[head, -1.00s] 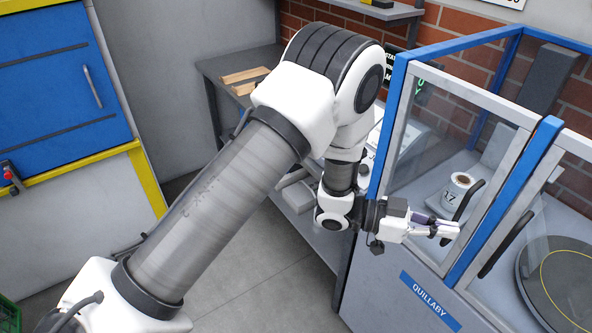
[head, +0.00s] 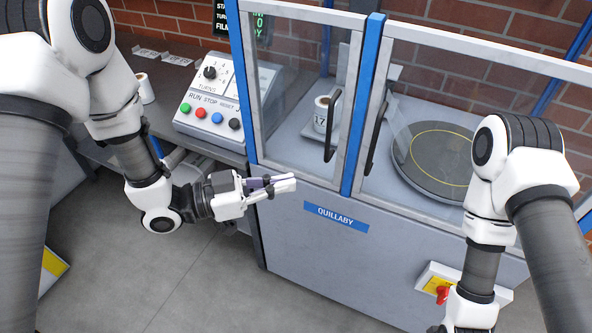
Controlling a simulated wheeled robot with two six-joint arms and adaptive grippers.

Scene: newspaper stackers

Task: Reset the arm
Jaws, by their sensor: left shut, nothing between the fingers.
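My left gripper (head: 284,187) is shut and empty. It hangs in front of the blue and grey QUILLABY cabinet (head: 300,240), pointing right, below the cabinet's left window and clear of the door handles. My left arm comes in from the left edge. My right arm (head: 545,200) comes in from the right edge and bends down in front of the cabinet. Its gripper lies below the picture's lower edge.
A control panel (head: 215,95) with coloured buttons stands left of the cabinet. Behind the glass are a white roll marked 17 (head: 322,118) and a round turntable (head: 432,160). A red switch (head: 442,293) sits on the cabinet front. Grey floor (head: 190,280) lies open at lower left.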

